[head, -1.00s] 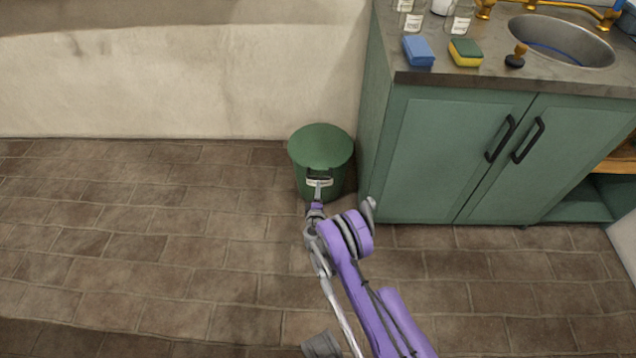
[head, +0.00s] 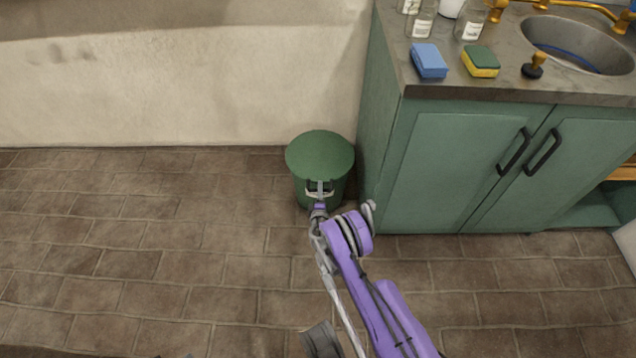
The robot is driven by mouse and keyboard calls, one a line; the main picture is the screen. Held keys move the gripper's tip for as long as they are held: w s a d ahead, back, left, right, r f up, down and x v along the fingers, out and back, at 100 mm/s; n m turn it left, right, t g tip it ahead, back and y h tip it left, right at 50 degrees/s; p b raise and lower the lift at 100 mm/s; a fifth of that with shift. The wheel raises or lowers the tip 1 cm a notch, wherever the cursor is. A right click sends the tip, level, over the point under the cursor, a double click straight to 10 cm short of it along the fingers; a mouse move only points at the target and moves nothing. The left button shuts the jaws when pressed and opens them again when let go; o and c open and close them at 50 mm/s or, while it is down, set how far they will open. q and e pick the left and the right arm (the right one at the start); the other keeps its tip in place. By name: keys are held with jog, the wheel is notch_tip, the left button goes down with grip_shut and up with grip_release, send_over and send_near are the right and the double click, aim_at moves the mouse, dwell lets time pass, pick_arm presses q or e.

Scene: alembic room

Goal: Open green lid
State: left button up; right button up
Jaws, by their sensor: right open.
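A round green bin stands on the floor against the wall, with its green lid (head: 320,155) lying flat and closed on top. The front of the green bin (head: 301,188) shows below the lid, with a pale label partly hidden by my gripper. My right gripper (head: 320,187) is at the front of the bin, just below the lid's front edge. It is open and small in the view, and I cannot tell whether it touches the bin. My left gripper is not in view.
A green cabinet (head: 450,170) with black handles stands close to the bin's right. Its counter (head: 440,90) bears a blue sponge (head: 429,60), a green-yellow sponge (head: 481,61), bottles and a sink (head: 575,45). The brick floor (head: 140,250) to the left is clear.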

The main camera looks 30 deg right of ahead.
jog(key=shift+w+d, duration=0.2)
jog(key=shift+w, duration=0.1)
jog(key=shift+s, duration=0.1)
jog(key=shift+c, duration=0.9)
grip_shut()
